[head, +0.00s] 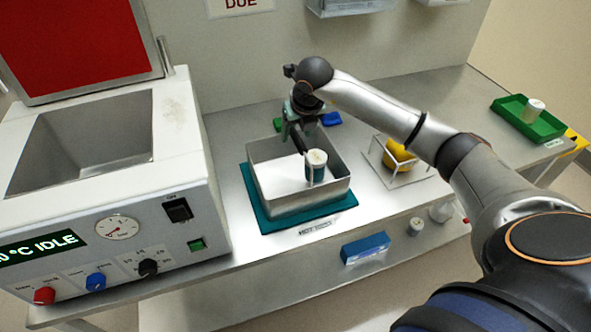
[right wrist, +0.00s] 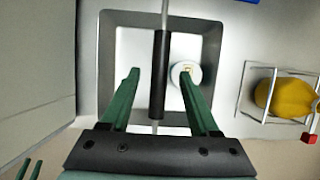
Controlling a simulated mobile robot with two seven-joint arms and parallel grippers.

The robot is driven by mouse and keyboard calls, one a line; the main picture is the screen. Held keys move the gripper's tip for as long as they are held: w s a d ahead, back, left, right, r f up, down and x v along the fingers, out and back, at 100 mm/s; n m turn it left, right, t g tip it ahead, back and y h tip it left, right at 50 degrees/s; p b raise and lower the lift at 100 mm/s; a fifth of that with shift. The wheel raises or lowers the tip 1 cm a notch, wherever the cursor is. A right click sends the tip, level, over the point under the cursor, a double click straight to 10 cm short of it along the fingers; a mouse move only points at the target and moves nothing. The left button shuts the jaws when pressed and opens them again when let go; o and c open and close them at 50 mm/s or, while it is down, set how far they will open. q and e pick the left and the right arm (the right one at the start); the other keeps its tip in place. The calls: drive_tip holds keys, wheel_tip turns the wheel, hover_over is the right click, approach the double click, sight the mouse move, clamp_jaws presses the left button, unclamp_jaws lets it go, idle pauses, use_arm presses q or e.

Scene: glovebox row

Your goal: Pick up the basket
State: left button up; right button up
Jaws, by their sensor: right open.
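The basket (head: 312,202) is a grey metal open box on a teal mat (head: 262,220). It also shows in the right wrist view (right wrist: 107,62). A bar handle with a black grip (right wrist: 158,75) crosses over it. A white-lidded jar (head: 316,168) stands inside. My right gripper (head: 299,130) is over the basket, pointing down. In the right wrist view its green fingers (right wrist: 159,76) are open, one on each side of the black grip, with gaps between. I cannot tell whether the fingertips are level with the grip. My left gripper is not in view.
A white heated bath unit (head: 150,205) stands close on the left. A yellow object (head: 398,153) sits in a wire frame to the right. A green tray (head: 540,122) with a jar is at the far right. Blue items (head: 331,118) lie behind the basket. A wall closes the back.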

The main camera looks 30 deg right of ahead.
drive_tip(key=p+x, duration=0.1)
drive_tip(key=x, duration=0.4)
drive_tip(key=shift+f, duration=0.35)
drive_tip(key=shift+f+b, duration=0.2)
drive_tip(key=shift+b, duration=0.1)
drive_tip(key=shift+c, duration=0.4)
clamp_jaws()
idle(1.1)
drive_tip(key=shift+w+r, duration=0.1)
